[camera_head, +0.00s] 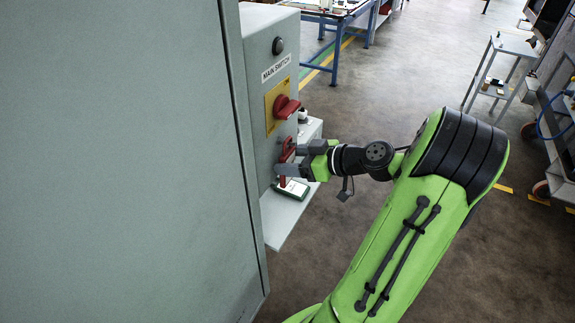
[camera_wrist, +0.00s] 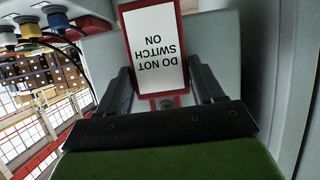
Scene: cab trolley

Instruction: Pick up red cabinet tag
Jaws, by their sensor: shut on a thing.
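The red cabinet tag (camera_wrist: 158,52) has a white face reading "DO NOT SWITCH ON", upside down in the wrist view. My gripper (camera_wrist: 165,88) is shut on it, with a dark finger at each side. In the head view the red tag (camera_head: 287,152) shows between the fingers of my gripper (camera_head: 290,160), just below the red main switch (camera_head: 286,107) on its yellow plate. Whether the tag touches the shelf or box below it is hard to tell.
A grey cabinet (camera_head: 120,150) fills the left. A small shelf (camera_head: 279,218) under the switch box holds a green-and-white item (camera_head: 292,189). A trolley (camera_head: 500,75) stands at the upper right.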

